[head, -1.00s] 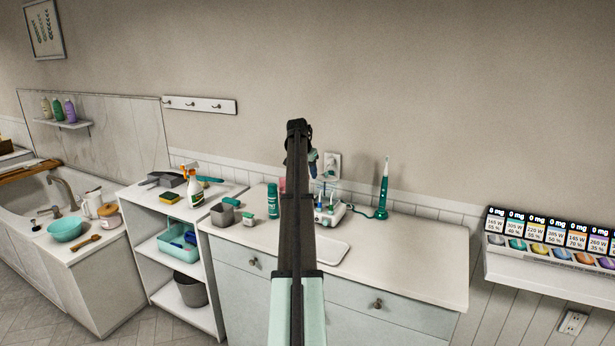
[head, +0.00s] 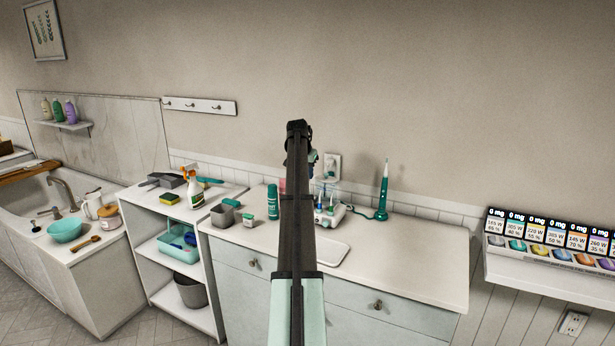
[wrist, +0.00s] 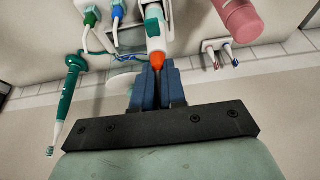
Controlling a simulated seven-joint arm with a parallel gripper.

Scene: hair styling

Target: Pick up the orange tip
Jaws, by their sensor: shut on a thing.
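The orange tip (wrist: 158,61) shows at the upper middle of the wrist view, at the lower end of a white and teal holder (wrist: 154,28). My gripper (wrist: 158,74) has its blue fingers closed around the narrow lower part of the orange tip. The tip's wider part shows above the fingertips. The holder still adjoins the tip; I cannot tell whether they are joined. In the head view my arm hides the tip, and only a little of my gripper (head: 314,157) shows beside the arm, above the counter.
A white stand (head: 332,214) with several small brushes is on the counter (head: 400,250). A teal electric toothbrush (head: 382,195) stands to its right. A pink bottle (wrist: 240,20) is near my gripper in the wrist view. The counter's right side is clear.

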